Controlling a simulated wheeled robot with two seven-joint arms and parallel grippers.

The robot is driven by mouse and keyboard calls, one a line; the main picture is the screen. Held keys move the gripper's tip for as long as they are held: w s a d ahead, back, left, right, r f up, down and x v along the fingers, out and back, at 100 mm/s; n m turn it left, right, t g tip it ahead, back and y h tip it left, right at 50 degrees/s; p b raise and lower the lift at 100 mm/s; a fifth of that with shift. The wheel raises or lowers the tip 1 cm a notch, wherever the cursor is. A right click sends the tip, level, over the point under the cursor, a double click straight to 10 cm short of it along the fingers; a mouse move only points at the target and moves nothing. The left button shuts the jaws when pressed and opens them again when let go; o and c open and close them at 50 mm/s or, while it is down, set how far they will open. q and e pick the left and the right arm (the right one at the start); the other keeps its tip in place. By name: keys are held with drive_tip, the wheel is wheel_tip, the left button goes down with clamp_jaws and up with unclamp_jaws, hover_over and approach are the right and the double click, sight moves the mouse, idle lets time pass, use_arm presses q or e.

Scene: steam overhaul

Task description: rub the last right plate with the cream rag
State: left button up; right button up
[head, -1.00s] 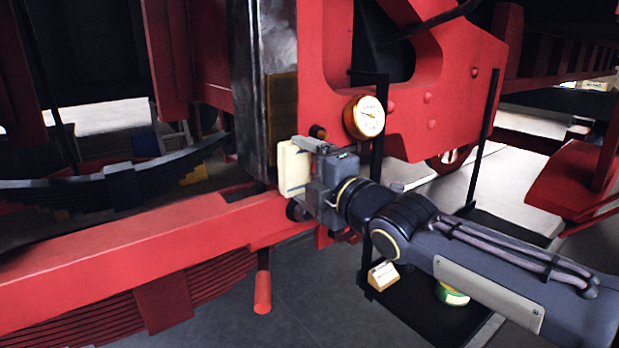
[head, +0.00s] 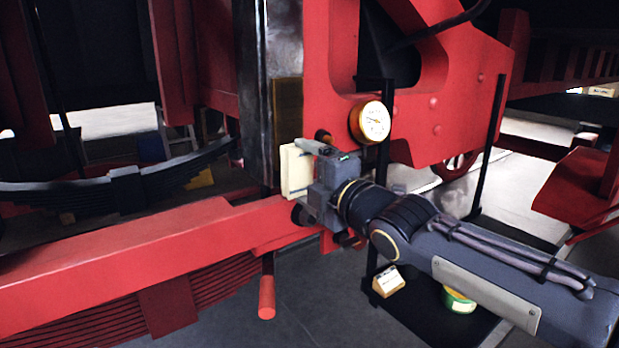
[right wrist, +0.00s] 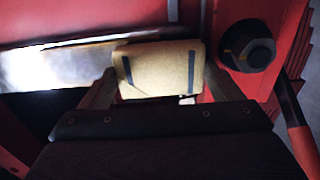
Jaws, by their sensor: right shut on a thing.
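The cream rag (head: 294,172) looks like a thick, pale folded pad. My right gripper (head: 308,160) is shut on it. In the right wrist view, the rag (right wrist: 160,70) sits between the two fingers of my right gripper (right wrist: 160,88), with a dark strip near each end. A dull brown-gold plate (head: 287,110) is on the side of the dark metal pillar, just above the rag in the head view. I cannot tell whether the rag touches it. A shiny metal strip (right wrist: 60,65) runs behind the rag in the right wrist view. My left gripper is not in view.
A round brass-rimmed gauge (head: 370,121) is close above my right wrist. A red beam (head: 130,245) and a dark leaf spring (head: 120,190) lie to the left. A dark bolt (right wrist: 247,46) is right of the rag. A green tin (head: 458,300) and small box (head: 388,281) stand below.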

drive_tip(key=shift+w+a, duration=0.2)
drive_tip(key=shift+w, duration=0.1)
wheel_tip(320, 180, up, 8)
drive_tip(key=p, duration=0.6)
drive_tip(key=shift+f, duration=0.25)
drive_tip(key=shift+r+p, duration=3.8)
drive_tip(key=shift+r, duration=0.35)
wheel_tip(320, 180, down, 16)
drive_tip(key=b, duration=1.5)
drive_tip(key=shift+b, duration=0.35)
drive_tip(key=shift+r, duration=0.1)
